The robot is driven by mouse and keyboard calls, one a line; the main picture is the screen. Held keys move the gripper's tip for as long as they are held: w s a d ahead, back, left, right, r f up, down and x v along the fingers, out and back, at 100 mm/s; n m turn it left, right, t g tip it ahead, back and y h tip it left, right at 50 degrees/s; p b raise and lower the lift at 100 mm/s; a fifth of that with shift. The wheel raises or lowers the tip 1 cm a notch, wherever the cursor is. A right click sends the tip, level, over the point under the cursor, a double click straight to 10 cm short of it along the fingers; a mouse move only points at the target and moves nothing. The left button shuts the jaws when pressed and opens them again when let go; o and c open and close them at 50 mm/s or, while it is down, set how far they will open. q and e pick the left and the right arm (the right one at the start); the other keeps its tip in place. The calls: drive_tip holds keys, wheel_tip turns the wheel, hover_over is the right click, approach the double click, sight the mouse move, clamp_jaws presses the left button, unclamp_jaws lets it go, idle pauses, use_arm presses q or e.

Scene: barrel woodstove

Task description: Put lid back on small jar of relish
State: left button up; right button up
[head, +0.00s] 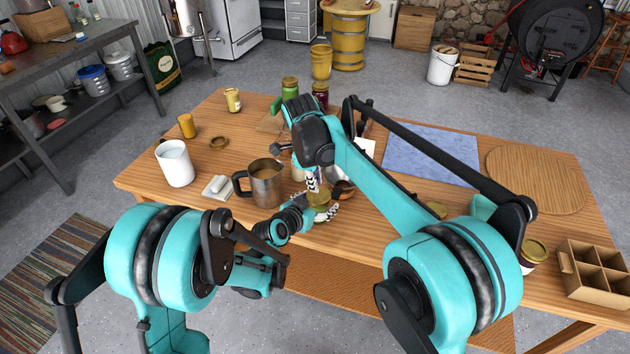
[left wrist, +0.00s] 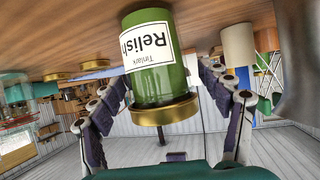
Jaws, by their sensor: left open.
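A green relish jar (left wrist: 153,68) with a white "Relish" label stands between the fingers of my left gripper (left wrist: 165,110) in the left wrist view, which looks upside down. A gold lid (left wrist: 164,111) sits at the jar's end away from the table; I cannot tell if it is seated. In the head view this gold top (head: 319,198) shows near the table's front edge. My left gripper (head: 325,213) is open around it. My right gripper (head: 313,180) points down just behind the gold top, mostly hidden by its arm; its grip is unclear.
A steel pitcher (head: 264,184) and white mug (head: 174,163) stand left of the grippers. Jars (head: 290,88) stand at the back. A blue mat (head: 430,153) lies right of the arm, and a divided box (head: 594,270) sits at the right edge.

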use_arm(q)
drive_tip(key=shift+s, duration=0.1)
drive_tip(key=v, duration=1.2)
